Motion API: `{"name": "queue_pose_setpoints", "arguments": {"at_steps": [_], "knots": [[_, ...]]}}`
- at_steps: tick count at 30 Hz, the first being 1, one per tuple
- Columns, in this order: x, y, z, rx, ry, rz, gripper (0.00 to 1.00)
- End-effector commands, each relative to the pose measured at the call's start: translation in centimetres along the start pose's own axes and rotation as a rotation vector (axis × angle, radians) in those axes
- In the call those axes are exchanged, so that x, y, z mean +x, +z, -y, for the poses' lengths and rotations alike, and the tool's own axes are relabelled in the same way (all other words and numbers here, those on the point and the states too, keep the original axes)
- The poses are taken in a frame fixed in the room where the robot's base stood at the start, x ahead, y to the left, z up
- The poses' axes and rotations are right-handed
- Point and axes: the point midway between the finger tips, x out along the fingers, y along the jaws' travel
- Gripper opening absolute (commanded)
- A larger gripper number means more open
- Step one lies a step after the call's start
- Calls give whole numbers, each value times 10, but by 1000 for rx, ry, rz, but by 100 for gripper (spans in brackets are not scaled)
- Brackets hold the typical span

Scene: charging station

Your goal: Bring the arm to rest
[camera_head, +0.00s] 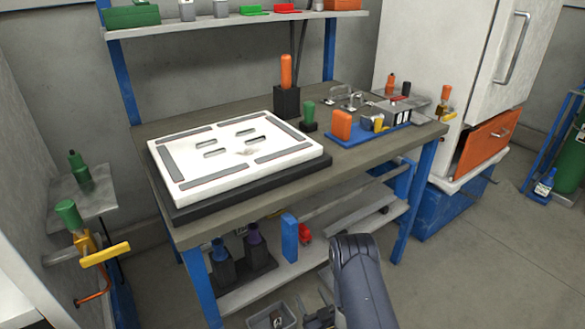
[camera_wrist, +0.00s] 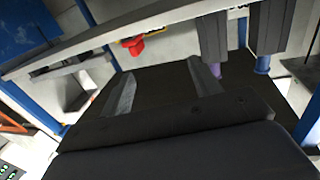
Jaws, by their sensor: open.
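My arm (camera_head: 360,280) is in the lower middle of the head view, in front of the workbench. Only a small dark part of its end shows at the bottom edge there. In the wrist view my gripper (camera_wrist: 163,85) is open, its two grey fingers apart with nothing between them. It is low, near the bench's lower shelf (camera_wrist: 180,22), and no contact shows.
The workbench top (camera_head: 375,152) bears a white panel (camera_head: 290,155) and a blue tray (camera_head: 372,137). A grey bin (camera_head: 288,318) stands on the floor left of my arm. Floor on the right (camera_head: 480,260) is clear.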

Motion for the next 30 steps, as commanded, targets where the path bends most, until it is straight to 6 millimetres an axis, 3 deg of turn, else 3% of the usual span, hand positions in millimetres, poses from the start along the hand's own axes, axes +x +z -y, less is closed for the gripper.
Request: {"name": "queue_pose_setpoints", "arguments": {"at_steps": [3, 30], "knots": [[-2, -24, -3, 1, 18, 0, 60], [-22, -154, -25, 1, 140, -3, 60]]}}
